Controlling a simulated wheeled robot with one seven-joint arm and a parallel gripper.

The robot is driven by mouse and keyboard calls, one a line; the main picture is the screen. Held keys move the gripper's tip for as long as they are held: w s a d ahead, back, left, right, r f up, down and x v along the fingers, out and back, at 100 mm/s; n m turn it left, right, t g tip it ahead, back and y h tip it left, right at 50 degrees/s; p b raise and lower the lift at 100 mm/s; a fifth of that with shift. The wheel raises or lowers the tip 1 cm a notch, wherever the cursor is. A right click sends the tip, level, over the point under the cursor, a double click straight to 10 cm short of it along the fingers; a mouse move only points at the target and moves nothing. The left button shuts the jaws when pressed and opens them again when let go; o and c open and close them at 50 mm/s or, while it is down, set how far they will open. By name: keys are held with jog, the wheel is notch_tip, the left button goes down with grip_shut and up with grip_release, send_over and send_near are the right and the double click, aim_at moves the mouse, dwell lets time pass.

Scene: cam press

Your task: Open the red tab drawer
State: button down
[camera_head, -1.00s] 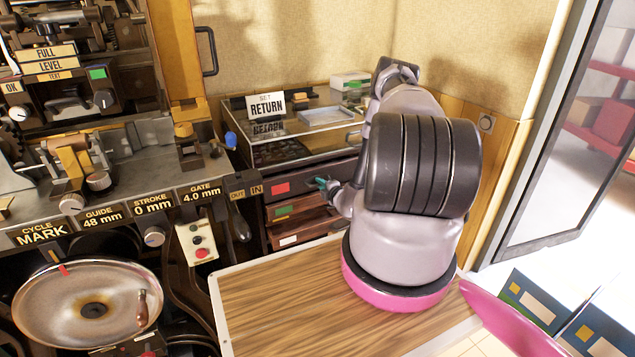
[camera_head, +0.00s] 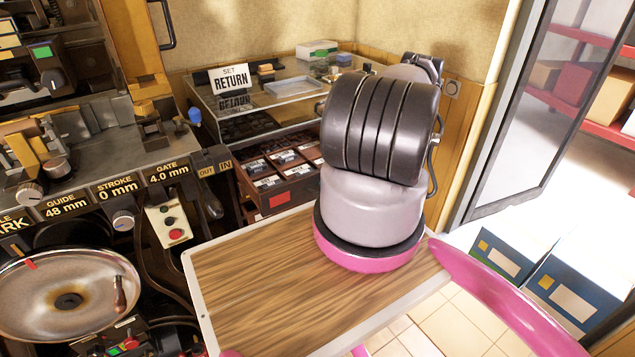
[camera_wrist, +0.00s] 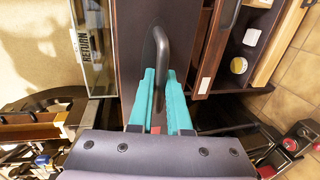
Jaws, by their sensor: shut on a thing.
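The red tab drawer (camera_head: 263,196) stands pulled out from the cabinet in the head view. Its red tab (camera_head: 280,199) faces the front, and several compartments with small labelled items show inside. In the wrist view its dark front fills the middle, with a curved dark handle (camera_wrist: 160,45) on it. My gripper (camera_wrist: 160,76) has its teal fingers closed on the lower part of this handle. A bit of the red tab (camera_wrist: 155,130) shows between the fingers. In the head view my arm hides my gripper and the drawer's right part.
A glass-topped cabinet (camera_head: 225,112) with a RETURN sign (camera_head: 229,79) stands above the drawer. A wooden tabletop (camera_head: 260,290) lies close in front. The press (camera_head: 90,165) is at left, blue boxes (camera_head: 570,290) at right. Another drawer front with a white label (camera_wrist: 204,85) shows beside it.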

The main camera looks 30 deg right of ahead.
jog(key=shift+v, duration=0.8)
jog(key=shift+f, duration=0.15)
jog(key=c, duration=1.1)
grip_release()
jog(key=shift+c, duration=0.2)
jog(key=shift+s, duration=0.1)
jog(key=v, duration=1)
jog(key=shift+s, duration=0.3)
